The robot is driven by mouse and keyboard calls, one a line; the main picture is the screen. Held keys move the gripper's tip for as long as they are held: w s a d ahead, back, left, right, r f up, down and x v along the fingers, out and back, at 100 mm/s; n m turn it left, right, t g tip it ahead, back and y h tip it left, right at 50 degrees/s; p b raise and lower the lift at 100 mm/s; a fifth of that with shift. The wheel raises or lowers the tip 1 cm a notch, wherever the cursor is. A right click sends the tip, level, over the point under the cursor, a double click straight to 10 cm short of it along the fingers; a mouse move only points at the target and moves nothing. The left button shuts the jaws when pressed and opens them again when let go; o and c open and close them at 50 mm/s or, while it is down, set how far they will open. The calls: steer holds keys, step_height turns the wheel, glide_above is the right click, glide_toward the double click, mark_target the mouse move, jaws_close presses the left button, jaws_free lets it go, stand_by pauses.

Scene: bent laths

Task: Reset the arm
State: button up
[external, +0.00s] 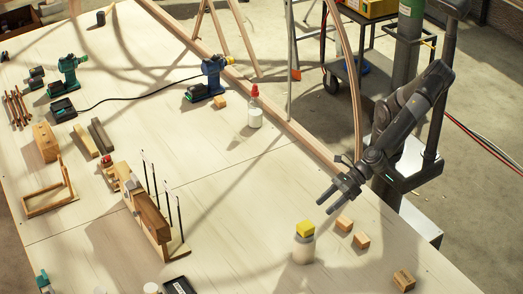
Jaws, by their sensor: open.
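My arm reaches in from the right side over the near right part of the wooden table (240,220). My gripper (326,203) is open and empty, with its two fingers pointing down and left. It hangs above the table edge area, up and right of a bottle with a yellow cap (304,247). Several small wooden blocks sit below it, among them one block (344,223) close under the gripper and another (361,240) just beyond. I cannot tell the exact height of the fingers above the table.
A wooden rack with thin black rods (152,222) stands left of centre. A glue bottle with a red tip (255,110), a blue drill (209,82) and a green drill (68,72) stand farther back. Bent laths (285,122) run along the far edge. The table's middle is mostly clear.

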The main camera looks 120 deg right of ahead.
steer(key=s+d+f+m+g+y, duration=0.25)
steer(key=s+m+g, duration=0.25)
steer(key=s+m, duration=0.55)
steer(key=s+r+m+g+y, duration=0.2)
steer(key=s+r+m, duration=0.25)
steer(key=s, duration=0.55)
steer(key=s+a+r+m+g+y, duration=0.1)
steer(key=s+r+m+g, duration=0.3)
steer(key=s, duration=0.6)
steer(key=s+r+m+t+y, duration=0.1)
steer(key=s+r+m+y, duration=0.15)
steer(key=s+r, duration=0.55)
steer(key=w+d+f+m+t+h, duration=0.1)
steer(key=d+f+m+h, duration=0.1)
steer(key=d, duration=0.8)
steer(key=w+d+f+m+t+h, duration=0.1)
steer(key=d+f+m+h, duration=0.1)
steer(key=d, duration=0.9)
steer(key=w+d+f+m+t+h, duration=0.1)
steer(key=d+m, duration=0.4)
steer(key=d, duration=0.5)
steer(key=w+f+h, duration=0.1)
steer(key=h, duration=0.1)
steer(key=shift+d+f+m+t+h, duration=0.25)
steer(key=shift+f+m+t+h, duration=0.05)
steer(key=shift+f+m, duration=0.05)
